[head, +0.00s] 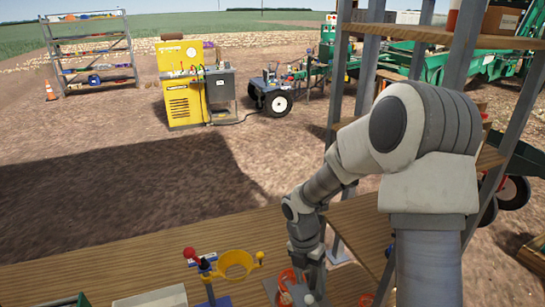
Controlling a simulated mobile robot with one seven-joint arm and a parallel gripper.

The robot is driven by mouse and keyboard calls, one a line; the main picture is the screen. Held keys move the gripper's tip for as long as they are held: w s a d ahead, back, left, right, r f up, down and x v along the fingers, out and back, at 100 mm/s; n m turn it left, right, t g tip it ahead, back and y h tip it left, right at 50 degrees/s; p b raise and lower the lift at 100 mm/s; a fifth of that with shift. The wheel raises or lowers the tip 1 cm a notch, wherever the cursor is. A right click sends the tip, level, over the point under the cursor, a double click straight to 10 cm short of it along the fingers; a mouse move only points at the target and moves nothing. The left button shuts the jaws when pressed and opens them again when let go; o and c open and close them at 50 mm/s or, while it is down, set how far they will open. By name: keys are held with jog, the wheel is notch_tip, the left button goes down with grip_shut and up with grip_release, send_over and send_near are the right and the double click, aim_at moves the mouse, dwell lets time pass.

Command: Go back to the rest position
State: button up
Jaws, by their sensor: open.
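My arm comes in from the right, bends at the elbow and reaches down to the wooden bench (130,240) at the lower middle. My gripper (308,292) is at its end, close to the bottom edge of the picture, pointing down and open. It is beside or over an orange-red item (284,284) on a pale plate. My arm partly covers this spot, so contact cannot be told. The fingertips are small and partly hidden.
A yellow ring holder (237,278) and a red-knobbed lever (190,253) stand left of my gripper. A grey metal shelf post (355,110) rises close behind my arm. A yellow cabinet (182,100) and tool rack (95,73) stand farther off.

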jog(key=s+d+r+m+t+b, duration=0.1)
jog(key=s+r+m, duration=0.2)
jog(key=r+m, duration=0.35)
jog(key=s+d+r+m+t+b, duration=0.1)
jog(key=s+r+m+t, duration=0.1)
jog(key=r+m, duration=0.45)
jog(key=s+r+m+t+y+b, duration=0.1)
jog(key=s+r+m+t, duration=0.3)
jog(key=s+r+m, duration=0.5)
jog(key=s+m, duration=0.3)
jog(key=m, duration=0.3)
jog(key=shift+s+a+r+y, duration=0.25)
jog(key=shift+s+a+y, duration=0.05)
jog(key=shift+s+y, duration=0.1)
